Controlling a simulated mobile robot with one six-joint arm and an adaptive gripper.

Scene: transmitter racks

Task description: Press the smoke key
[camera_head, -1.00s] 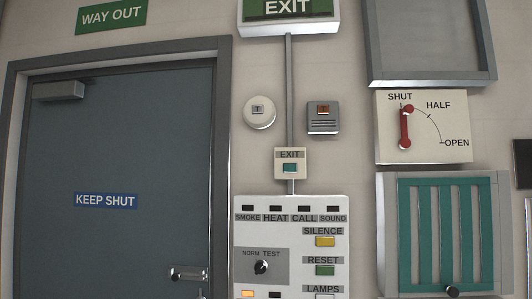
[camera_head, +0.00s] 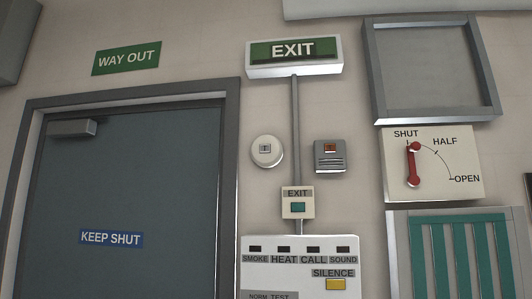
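A white alarm panel (camera_head: 300,275) is on the wall at the bottom middle, cut off by the lower edge of the view. Along its top is a row of small dark windows with labels under them. The leftmost label reads SMOKE (camera_head: 255,259), with a dark window (camera_head: 255,249) above it; HEAT, CALL and SOUND follow to the right. A yellow SILENCE key (camera_head: 335,284) is lower right on the panel. No key marked smoke is clearly seen. My gripper is not in view.
A grey door (camera_head: 130,200) marked KEEP SHUT is at left. Above the panel are an EXIT button box (camera_head: 298,203), a round white device (camera_head: 267,151), a grey sounder (camera_head: 330,156) and a lit EXIT sign (camera_head: 293,50). A red SHUT/HALF/OPEN lever (camera_head: 412,163) and green louvre (camera_head: 458,260) are at right.

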